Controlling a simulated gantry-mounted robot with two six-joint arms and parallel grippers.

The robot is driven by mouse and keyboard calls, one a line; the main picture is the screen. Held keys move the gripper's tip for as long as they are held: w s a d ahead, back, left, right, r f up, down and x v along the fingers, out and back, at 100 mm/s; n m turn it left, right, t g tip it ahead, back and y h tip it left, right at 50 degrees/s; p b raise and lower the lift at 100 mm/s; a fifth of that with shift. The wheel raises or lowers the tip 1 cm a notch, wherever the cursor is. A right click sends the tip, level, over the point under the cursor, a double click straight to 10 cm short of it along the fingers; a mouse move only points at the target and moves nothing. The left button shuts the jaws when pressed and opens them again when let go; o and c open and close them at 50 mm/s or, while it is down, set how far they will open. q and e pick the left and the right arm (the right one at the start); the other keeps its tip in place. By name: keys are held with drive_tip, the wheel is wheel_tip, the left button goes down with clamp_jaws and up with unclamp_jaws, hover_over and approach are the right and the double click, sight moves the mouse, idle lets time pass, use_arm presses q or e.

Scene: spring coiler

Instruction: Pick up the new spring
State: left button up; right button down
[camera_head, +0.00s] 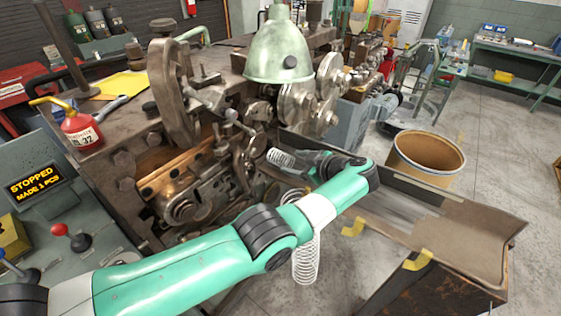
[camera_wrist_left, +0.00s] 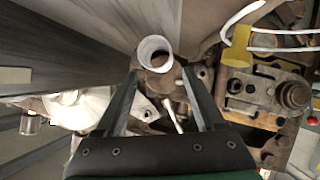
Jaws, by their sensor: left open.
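A short pale coil spring (camera_head: 281,158) lies just beyond the fingers of my left gripper (camera_head: 304,163), beside the machine's coiling head. In the left wrist view, a pale ring (camera_wrist_left: 155,49), seemingly this spring seen end on, shows between and beyond the fingertips. My left gripper (camera_wrist_left: 161,73) is open, with a clear gap between its fingers and nothing gripped. A longer white coil (camera_head: 305,258) hangs behind my left arm, which hides part of it; white loops (camera_wrist_left: 270,30) also show in the left wrist view. My right gripper is out of view.
The spring coiler (camera_head: 190,150) fills the left and middle. A metal chute (camera_head: 450,220) with yellow hooks (camera_head: 417,260) runs right of my arm. A brown barrel (camera_head: 427,158) stands beyond it. The control panel display (camera_head: 35,182) reads "STOPPED MADE 1 PCS".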

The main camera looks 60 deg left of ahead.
sight(288, 160)
use_arm(q)
drive_tip(key=shift+x, duration=0.8)
drive_tip(key=b+x, duration=0.2)
drive_tip(key=x, duration=0.2)
drive_tip(key=shift+a+f, duration=0.25)
drive_tip(key=shift+a, duration=0.05)
drive_tip(key=shift+a+b, duration=0.25)
drive_tip(key=shift+b, duration=0.05)
